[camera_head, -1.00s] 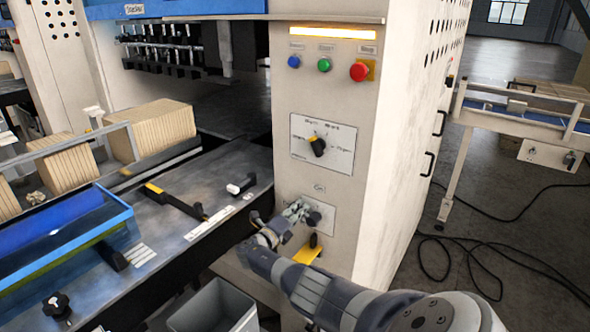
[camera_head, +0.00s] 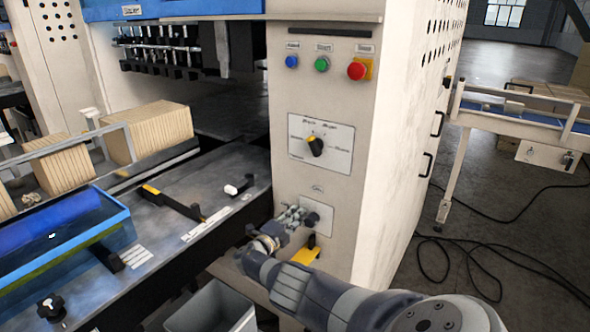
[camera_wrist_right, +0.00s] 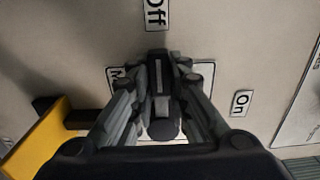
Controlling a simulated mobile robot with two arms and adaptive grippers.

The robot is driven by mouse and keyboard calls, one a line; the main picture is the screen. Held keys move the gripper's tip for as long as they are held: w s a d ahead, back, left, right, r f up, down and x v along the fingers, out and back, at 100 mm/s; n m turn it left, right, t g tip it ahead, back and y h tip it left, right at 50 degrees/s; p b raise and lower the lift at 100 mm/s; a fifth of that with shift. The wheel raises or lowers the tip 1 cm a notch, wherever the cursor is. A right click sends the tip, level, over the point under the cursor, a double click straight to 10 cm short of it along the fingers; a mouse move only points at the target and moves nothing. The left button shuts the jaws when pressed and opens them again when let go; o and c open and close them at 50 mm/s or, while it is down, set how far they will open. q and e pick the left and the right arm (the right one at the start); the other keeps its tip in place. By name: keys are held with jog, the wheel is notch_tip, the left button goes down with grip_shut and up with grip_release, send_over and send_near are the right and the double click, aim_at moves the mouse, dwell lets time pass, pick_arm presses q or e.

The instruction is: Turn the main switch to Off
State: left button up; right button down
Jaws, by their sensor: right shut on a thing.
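The main switch (camera_wrist_right: 162,85) is a dark knob on a small pale plate (camera_head: 326,209) low on the cream cabinet front. In the right wrist view the knob's bar lies lengthwise toward the "Off" label (camera_wrist_right: 155,14), and the "On" label (camera_wrist_right: 240,102) is off to the right. My right gripper (camera_head: 298,214) is at the switch, with its fingers shut on the knob from both sides; it also shows in the right wrist view (camera_wrist_right: 161,98). The fingers hide part of the plate and another label. My left gripper is not in view.
A yellow bracket (camera_head: 305,252) sits just below the switch, close to my right gripper. Above are a selector dial (camera_head: 315,146) and blue, green and red (camera_head: 356,71) buttons. A grey bin (camera_head: 212,308) stands below. The machine table (camera_head: 170,235) is on the left.

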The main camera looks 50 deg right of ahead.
jog(key=shift+r, duration=0.1)
jog(key=c, duration=1.5)
grip_release()
jog(key=shift+d, duration=0.1)
jog(key=a, duration=1.2)
jog(key=shift+s, duration=0.4)
jog(key=shift+f, duration=0.2)
